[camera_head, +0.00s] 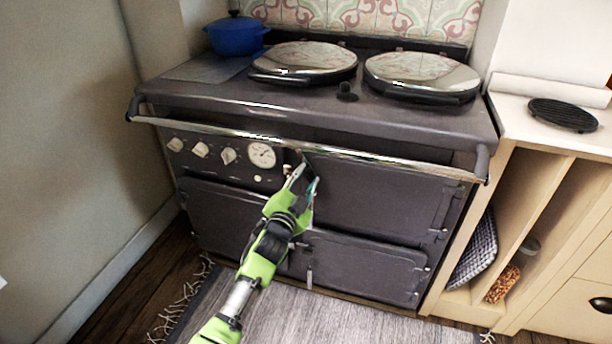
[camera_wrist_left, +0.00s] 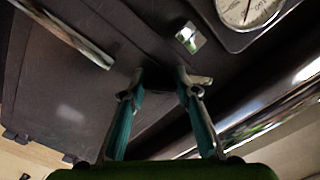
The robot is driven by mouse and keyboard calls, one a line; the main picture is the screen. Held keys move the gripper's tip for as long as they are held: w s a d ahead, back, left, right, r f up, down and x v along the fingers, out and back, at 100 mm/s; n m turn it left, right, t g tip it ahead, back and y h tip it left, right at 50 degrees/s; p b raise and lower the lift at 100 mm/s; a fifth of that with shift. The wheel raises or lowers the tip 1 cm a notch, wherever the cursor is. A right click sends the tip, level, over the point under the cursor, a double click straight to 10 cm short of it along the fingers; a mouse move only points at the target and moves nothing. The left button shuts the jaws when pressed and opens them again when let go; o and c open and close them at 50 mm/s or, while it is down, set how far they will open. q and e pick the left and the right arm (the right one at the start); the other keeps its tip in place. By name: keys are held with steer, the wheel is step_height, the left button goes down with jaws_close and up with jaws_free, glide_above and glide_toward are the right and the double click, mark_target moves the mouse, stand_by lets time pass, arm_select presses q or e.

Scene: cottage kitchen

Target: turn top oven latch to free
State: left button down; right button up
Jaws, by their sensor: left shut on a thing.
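The dark range cooker has a top oven door (camera_head: 385,197) on the right, below the front rail; it looks closed. My left gripper (camera_head: 303,178) reaches up to the left edge of this door, just below the rail. In the left wrist view, the left gripper (camera_wrist_left: 162,78) has its two fingertips close around a small dark piece, the top oven latch (camera_wrist_left: 160,82). The fingers mostly hide the latch in the head view, and its exact angle cannot be told. My right gripper is not in view.
A chrome rail (camera_head: 230,132) runs across the cooker front, close above my left gripper. A round gauge (camera_head: 262,154) and several knobs sit left of it. The lower oven door (camera_head: 360,265) is below. A rug (camera_head: 350,318) covers the floor in front.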

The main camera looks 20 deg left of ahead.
arm_select(q)
steer(key=m, duration=0.2)
steer(key=shift+r+m, duration=0.15)
steer(key=shift+m, duration=2.15)
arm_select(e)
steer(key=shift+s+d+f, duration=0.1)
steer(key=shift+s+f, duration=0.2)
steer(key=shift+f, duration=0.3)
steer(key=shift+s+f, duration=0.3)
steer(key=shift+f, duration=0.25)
arm_select(q)
steer(key=c, duration=1.6)
jaws_free()
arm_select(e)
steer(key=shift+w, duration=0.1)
arm_select(q)
steer(key=shift+s, duration=0.2)
steer(key=s, duration=1.1)
steer(key=shift+s+a, duration=0.25)
steer(key=shift+s, duration=0.05)
